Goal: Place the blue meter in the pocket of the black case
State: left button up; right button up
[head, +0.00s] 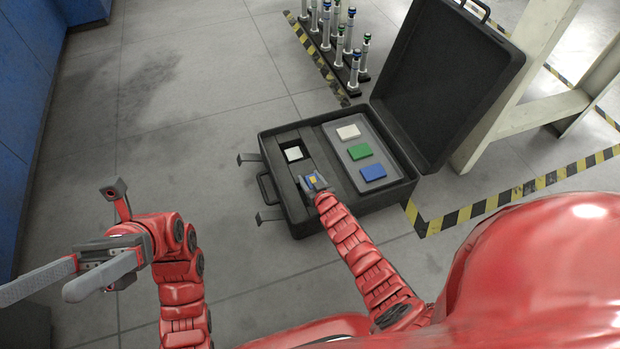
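The black case (283,223) lies open on the floor, its lid (440,75) raised at the back right. Its left side has a long dark pocket with a white block (293,154) at the far end. The blue meter (314,181), with a yellow patch, shows at the near part of this pocket. My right gripper (313,185) is at the meter, from the near side. Its fingers are small and partly hidden, so I cannot tell whether they grip it or whether the meter rests on the pocket floor. My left gripper (70,283) is open and empty, left of the case.
A grey tray (347,150) in the case's right side holds white, green and blue blocks. A black rack (340,75) of several upright cylinders stands behind the case. Pale frame legs (520,115) and yellow-black floor tape (490,205) are at right. The floor left of the case is clear.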

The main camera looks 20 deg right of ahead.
jog(key=shift+o, duration=1.4)
